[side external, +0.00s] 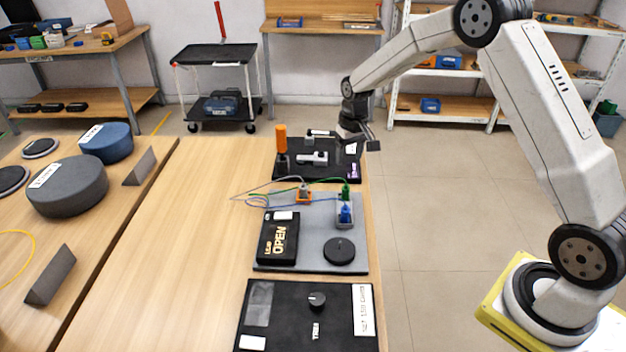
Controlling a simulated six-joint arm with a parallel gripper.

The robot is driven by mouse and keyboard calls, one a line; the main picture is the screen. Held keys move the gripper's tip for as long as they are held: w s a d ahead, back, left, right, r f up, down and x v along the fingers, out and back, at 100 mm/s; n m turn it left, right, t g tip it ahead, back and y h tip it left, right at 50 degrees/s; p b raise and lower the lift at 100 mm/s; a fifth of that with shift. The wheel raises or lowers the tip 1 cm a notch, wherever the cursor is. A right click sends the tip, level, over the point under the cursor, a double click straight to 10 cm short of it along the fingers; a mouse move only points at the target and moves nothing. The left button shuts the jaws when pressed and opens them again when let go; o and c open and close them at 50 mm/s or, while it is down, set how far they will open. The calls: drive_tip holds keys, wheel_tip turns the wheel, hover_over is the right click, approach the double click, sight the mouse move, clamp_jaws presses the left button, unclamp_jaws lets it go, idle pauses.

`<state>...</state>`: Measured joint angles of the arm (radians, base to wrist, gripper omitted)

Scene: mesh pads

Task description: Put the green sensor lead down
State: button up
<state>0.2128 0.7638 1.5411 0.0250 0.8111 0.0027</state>
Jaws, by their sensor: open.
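The green sensor lead ends in a green plug (346,190), upright at the far end of a small light-grey block (344,222) on the grey pad. Its thin green wire runs left past an orange plug. A blue plug (346,213) stands nearer on the same block. My gripper (354,142) is open, beyond the green plug and apart from it, over the right side of the far black pad (290,173). I see nothing held, though the fingertips are small and partly hard to make out.
An orange-handled upright tool (281,140) stands on the far pad. A black panel with a knob (316,299) lies nearest. Bare wood (190,240) is free at left.

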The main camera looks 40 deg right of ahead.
drive_tip(key=s+a+r+n+t, duration=0.1)
drive_tip(key=s+a, duration=0.4)
drive_tip(key=s, duration=0.6)
drive_tip(key=s+a+r+n+t, duration=0.1)
drive_tip(key=s+a+r, duration=0.3)
drive_tip(key=s, duration=0.7)
drive_tip(key=shift+s+a+n, duration=0.3)
drive_tip(key=shift+a, duration=0.5)
drive_tip(key=shift+o, duration=0.4)
drive_tip(key=shift+w, duration=0.1)
